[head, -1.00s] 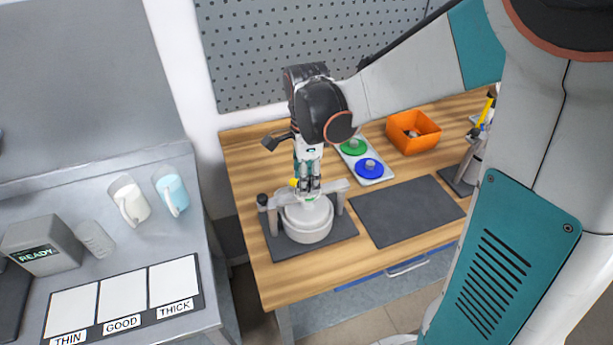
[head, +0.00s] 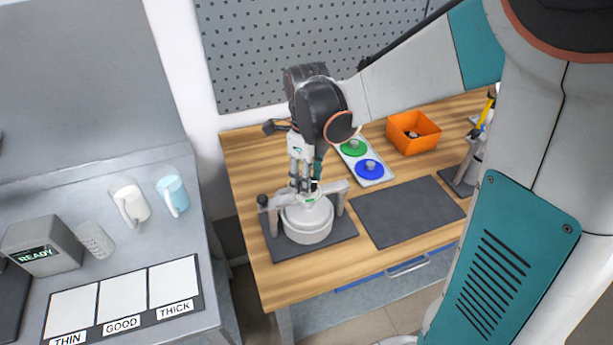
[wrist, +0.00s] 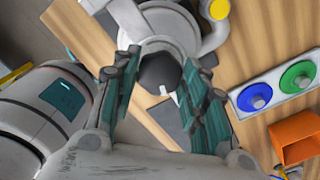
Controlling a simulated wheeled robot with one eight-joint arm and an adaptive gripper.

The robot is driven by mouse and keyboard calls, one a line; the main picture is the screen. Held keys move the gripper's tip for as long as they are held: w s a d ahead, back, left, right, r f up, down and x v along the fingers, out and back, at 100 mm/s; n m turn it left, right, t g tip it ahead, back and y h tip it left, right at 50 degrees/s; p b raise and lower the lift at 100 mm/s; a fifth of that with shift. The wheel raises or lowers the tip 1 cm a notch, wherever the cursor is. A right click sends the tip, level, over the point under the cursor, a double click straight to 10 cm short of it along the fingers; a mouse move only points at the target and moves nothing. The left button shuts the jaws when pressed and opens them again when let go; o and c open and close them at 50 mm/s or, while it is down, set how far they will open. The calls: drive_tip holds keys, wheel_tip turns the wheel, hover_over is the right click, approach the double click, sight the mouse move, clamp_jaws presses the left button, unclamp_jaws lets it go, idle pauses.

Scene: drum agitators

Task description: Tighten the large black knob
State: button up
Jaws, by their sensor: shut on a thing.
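The large black knob (wrist: 160,71) sits on top of the drum unit, between my fingers in the wrist view. My gripper (wrist: 161,62) is shut on it, with a teal-and-grey finger on each side. In the head view my gripper (head: 308,194) points straight down at the drum's top, and its fingers hide the knob. The white round drum (head: 307,222) stands under a grey bracket (head: 338,193) on a dark mat. A small black knob (head: 262,200) tops the bracket's left post.
A tray with a green disc (head: 353,147) and a blue disc (head: 369,169) lies behind right. An orange bin (head: 413,132) is farther back. A bare dark mat (head: 407,210) lies right of the drum. Mugs and labelled cards are on the left bench.

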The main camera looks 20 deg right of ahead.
idle(0.4)
drive_tip(key=o, duration=1.1)
drive_tip(key=shift+c, duration=0.2)
wheel_tip(320, 180, up, 12)
drive_tip(key=shift+s, duration=0.15)
